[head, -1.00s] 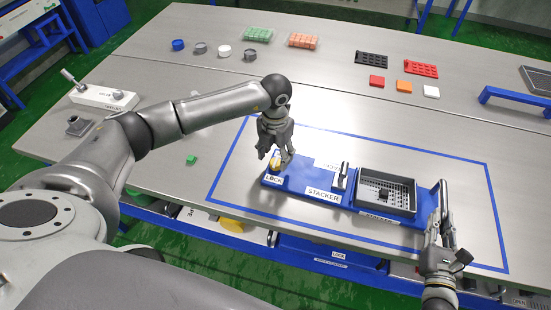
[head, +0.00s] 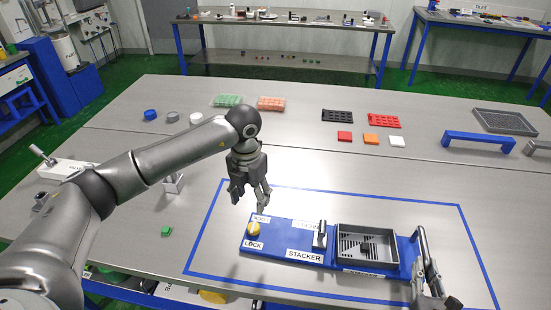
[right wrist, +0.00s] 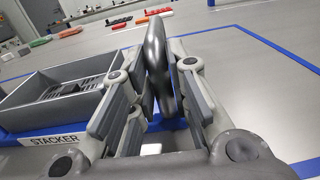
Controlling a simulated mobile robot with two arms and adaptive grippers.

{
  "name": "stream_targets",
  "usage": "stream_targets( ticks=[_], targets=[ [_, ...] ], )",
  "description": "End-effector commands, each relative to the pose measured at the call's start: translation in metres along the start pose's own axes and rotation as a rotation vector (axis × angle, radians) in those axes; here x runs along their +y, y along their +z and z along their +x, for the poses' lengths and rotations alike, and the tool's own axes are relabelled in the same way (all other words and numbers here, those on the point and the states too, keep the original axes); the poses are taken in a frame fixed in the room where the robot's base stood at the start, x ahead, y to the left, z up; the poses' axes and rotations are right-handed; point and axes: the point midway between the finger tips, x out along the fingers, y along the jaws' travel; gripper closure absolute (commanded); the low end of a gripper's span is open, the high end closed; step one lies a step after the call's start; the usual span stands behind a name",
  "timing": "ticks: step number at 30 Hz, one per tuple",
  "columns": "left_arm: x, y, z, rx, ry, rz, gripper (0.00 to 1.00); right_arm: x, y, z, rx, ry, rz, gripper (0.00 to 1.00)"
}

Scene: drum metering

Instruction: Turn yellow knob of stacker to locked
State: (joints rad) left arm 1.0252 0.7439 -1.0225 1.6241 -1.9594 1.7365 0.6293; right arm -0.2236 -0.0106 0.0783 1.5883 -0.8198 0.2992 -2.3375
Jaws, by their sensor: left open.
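The blue stacker base (head: 280,251) lies inside a blue outline on the table. Its yellow knob (head: 254,229) is at the left end, behind a LOCK label (head: 253,244); I cannot tell exactly which way it points. My left gripper (head: 250,201) is open and empty, fingers down, above and behind the knob, apart from it. My right gripper (head: 427,287) is at the stacker's right end. In the right wrist view its fingers (right wrist: 158,75) close on both sides of a dark curved handle (right wrist: 157,50), which also shows in the head view (head: 423,250).
A grey tray (head: 339,252) with a slotted insert sits on the stacker, beside an upright lever (head: 320,236). A green block (head: 167,231) lies left of the outline. Coloured tiles and boxes stand further back. The table between is clear.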

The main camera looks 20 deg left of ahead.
Motion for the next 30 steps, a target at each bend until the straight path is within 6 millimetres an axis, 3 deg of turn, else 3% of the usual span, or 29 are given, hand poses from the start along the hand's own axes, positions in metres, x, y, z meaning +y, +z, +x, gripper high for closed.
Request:
stream_targets(
  ticks=[1, 4, 17, 30],
  targets=[
    [0.0, 0.0, 0.0, 0.0, 0.0, 0.0, 0.46, 0.0, 0.0, 0.0, 0.001, 0.0, 0.0, 0.73],
    [0.0, 0.0, 0.0, 0.0, 0.0, 0.0, 0.46, 0.0, 0.0, 0.0, 0.001, 0.0, 0.0, 0.6],
    [0.0, 0.0, 0.0, 0.0, 0.0, 0.0, 0.46, 0.0, -0.001, -0.008, 0.002, -0.001, 0.001, 0.59],
    [0.0, 0.0, 0.0, 0.0, 0.0, 0.0, 0.46, 0.0, -0.001, -0.086, 0.004, -0.002, 0.001, 0.59]
  ],
)
